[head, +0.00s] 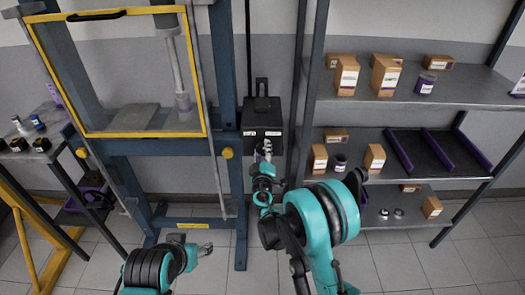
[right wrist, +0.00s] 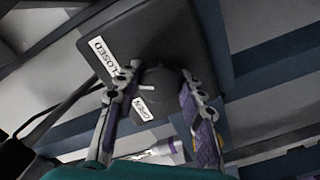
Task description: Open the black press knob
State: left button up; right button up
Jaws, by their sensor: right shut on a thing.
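The black press knob (right wrist: 168,80) sticks out of the dark control box (right wrist: 140,42) in the right wrist view. The box has a white CLOSED label (right wrist: 106,57) and a white OPEN label (right wrist: 142,107). A short white mark on the knob lies between the two labels. My right gripper (right wrist: 158,86) has one finger on each side of the knob and is shut on it. In the head view the box (head: 262,112) is on the press's right side, with my right gripper (head: 266,150) at its front; the knob is hidden there. My left gripper (head: 204,249) is low, away from the box.
The blue press frame (head: 228,175) with a yellow-edged guard (head: 205,100) stands left of the box. A grey shelf (head: 430,98) with cardboard boxes (head: 385,76) stands to the right. A side table (head: 30,150) with small parts is at the far left.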

jog(key=n, duration=0.6)
jog(key=shift+r, duration=0.1)
jog(key=n, duration=0.6)
dwell(0.4)
jog(key=o, duration=1.2)
jog(key=shift+c, duration=0.2)
jog(key=shift+s, duration=0.1)
jog(key=s, duration=1.1)
jog(key=shift+s, duration=0.4)
